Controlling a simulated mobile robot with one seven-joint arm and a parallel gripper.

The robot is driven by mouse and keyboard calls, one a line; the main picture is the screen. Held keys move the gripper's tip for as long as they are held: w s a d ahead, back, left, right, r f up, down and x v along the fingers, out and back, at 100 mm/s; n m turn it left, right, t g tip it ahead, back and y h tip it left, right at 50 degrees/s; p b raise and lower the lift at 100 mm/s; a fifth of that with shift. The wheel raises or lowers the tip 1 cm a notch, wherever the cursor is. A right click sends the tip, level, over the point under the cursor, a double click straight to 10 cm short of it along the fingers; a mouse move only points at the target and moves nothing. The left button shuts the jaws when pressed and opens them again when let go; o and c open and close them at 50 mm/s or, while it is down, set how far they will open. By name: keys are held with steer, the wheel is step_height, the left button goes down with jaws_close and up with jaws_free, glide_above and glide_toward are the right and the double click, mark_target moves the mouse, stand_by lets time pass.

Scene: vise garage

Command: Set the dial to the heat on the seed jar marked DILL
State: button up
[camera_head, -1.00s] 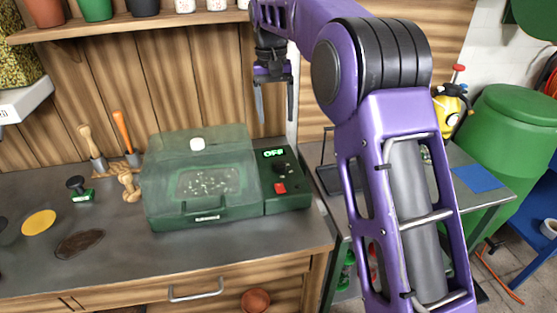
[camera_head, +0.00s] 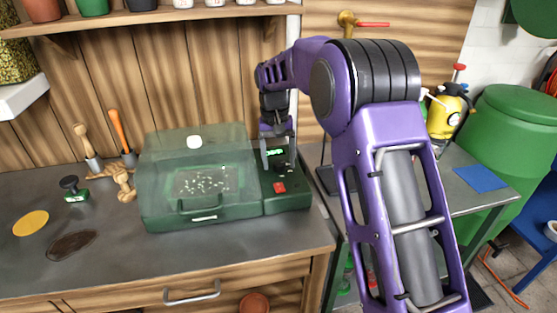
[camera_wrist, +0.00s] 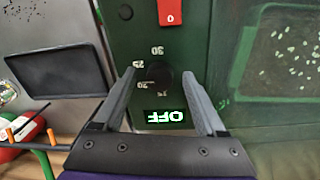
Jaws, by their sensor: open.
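The dial (camera_wrist: 158,76) is a dark round knob on the green control box (camera_head: 288,202). Numbers including 30, 25 and 20 ring it in the wrist view; its exact pointer position is hard to read. The lit display (camera_wrist: 164,116) reads OFF, upside down in that view. My gripper (camera_wrist: 158,90) is open, its two fingers on either side of the dial in that view; contact is not clear. In the head view my gripper (camera_head: 278,155) is over the control box and partly hides the dial. White jars (camera_head: 213,3) stand on the shelf, cut off at the top; no DILL label is readable.
A red switch (camera_head: 279,188) marked 0 is on the control box. The box adjoins a green propagator with a clear lid (camera_head: 170,150). The shelf (camera_head: 150,24) runs above. Hand tools (camera_head: 121,135) stand left. A metal side table (camera_head: 450,190) is to the right.

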jaws_close()
steer(key=shift+r, duration=0.1)
steer(key=shift+m+p, duration=0.3)
steer(key=shift+p, duration=0.05)
steer(key=shift+r+m+p, duration=0.1)
steer(key=shift+m+p, duration=0.4)
steer(key=shift+w+m+p, duration=0.1)
steer(key=shift+m+p, duration=1.15)
steer(key=shift+m, duration=0.85)
jaws_free()
